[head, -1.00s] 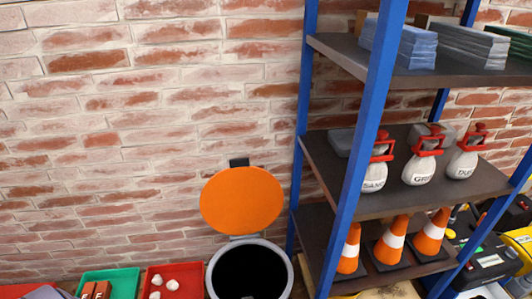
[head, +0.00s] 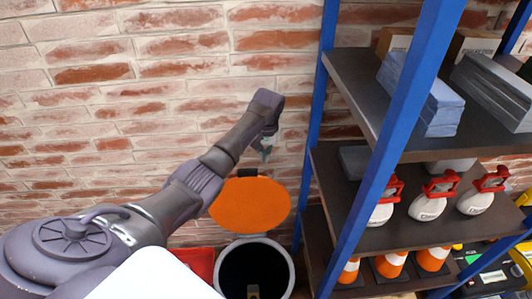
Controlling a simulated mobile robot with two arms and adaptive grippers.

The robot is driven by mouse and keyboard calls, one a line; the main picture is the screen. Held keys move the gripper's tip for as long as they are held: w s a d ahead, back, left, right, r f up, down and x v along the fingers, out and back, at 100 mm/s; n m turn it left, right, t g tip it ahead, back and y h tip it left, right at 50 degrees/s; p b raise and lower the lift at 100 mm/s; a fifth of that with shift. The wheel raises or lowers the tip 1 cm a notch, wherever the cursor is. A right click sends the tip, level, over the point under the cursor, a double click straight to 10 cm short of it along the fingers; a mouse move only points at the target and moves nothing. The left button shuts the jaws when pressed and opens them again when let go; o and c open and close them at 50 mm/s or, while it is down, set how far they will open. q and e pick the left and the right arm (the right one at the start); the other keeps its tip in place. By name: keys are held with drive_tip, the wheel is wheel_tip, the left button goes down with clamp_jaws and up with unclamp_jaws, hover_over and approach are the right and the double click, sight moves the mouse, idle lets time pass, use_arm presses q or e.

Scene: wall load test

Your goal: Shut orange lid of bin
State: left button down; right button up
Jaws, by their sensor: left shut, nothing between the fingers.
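The orange lid (head: 250,206) stands raised at the back of the bin, facing me in front of the brick wall. The round bin (head: 287,265) below it has a pale rim and a dark opening. My left gripper (head: 265,152) hangs just above the lid's top edge, fingers shut and empty; I cannot tell whether it touches the lid or the dark bracket behind. My left forearm covers the area left of the lid. My right gripper is not in view.
A blue-framed shelf (head: 384,130) stands close on the right, with white weights with red handles (head: 430,206) and orange cones (head: 391,263). A red tray (head: 201,262) lies left of the bin. A small brown shape shows at the bin's bottom edge.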

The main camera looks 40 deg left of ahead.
use_arm(q)
drive_tip(key=f, duration=0.4)
drive_tip(key=f+b, duration=0.1)
drive_tip(key=f, duration=0.1)
drive_tip(key=shift+a+f, duration=0.3)
drive_tip(key=shift+f, duration=0.05)
